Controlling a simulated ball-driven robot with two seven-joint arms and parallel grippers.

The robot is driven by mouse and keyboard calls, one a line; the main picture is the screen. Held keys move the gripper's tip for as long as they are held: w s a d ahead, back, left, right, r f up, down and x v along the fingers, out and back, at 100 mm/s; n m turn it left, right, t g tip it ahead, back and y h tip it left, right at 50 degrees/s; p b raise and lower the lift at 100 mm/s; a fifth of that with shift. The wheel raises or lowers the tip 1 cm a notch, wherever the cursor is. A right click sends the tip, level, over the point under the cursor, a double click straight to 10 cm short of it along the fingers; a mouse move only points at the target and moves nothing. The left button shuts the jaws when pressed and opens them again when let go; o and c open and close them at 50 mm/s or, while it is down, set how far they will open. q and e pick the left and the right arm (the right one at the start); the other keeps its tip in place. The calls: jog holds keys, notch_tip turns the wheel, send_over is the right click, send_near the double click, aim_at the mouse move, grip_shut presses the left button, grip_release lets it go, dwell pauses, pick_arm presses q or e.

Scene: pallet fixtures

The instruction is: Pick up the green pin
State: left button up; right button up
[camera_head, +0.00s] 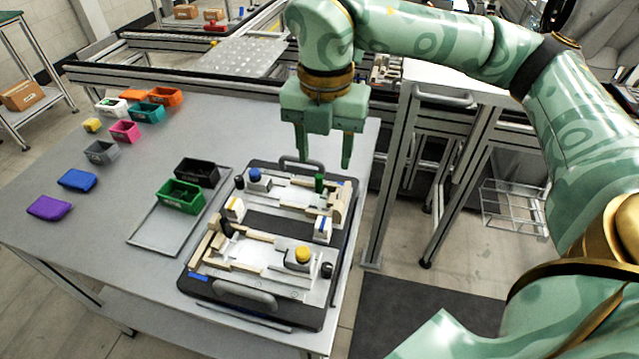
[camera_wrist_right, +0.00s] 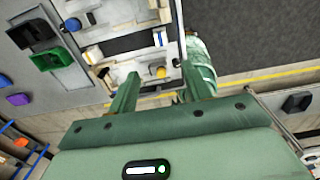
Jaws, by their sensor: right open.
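The green pin (camera_head: 319,182) stands upright at the far right part of the pallet fixture (camera_head: 258,224), near a beige block. My right gripper (camera_head: 324,162) is open and empty, with its fingers pointing down, above the far right end of the fixture. Its fingertips appear higher than the pin and apart from it. In the wrist view the open fingers (camera_wrist_right: 159,70) show with the fixture beyond them; I cannot make out the green pin there. My left gripper is not in view.
The fixture also carries a blue knob (camera_head: 255,175), a yellow knob (camera_head: 303,254) and beige blocks. Several coloured bins stand farther left on the grey table (camera_head: 110,245).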

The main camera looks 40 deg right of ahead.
jog(key=shift+s+r, duration=0.1)
jog(key=shift+c, duration=0.9)
jog(key=n+p, duration=0.4)
jog(key=p, duration=0.4)
send_over(319, 176)
jog(key=f, duration=1.1)
jog(key=shift+s+f, duration=0.2)
jog(key=shift+f, duration=0.2)
jog(key=f, duration=0.2)
jog(key=f+b, duration=0.1)
jog(key=f, duration=0.2)
jog(key=shift+w+f, duration=0.2)
jog(key=shift+f, duration=0.05)
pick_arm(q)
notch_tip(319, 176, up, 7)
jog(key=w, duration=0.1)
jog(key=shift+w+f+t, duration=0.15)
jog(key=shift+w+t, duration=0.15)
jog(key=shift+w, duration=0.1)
pick_arm(e)
grip_shut()
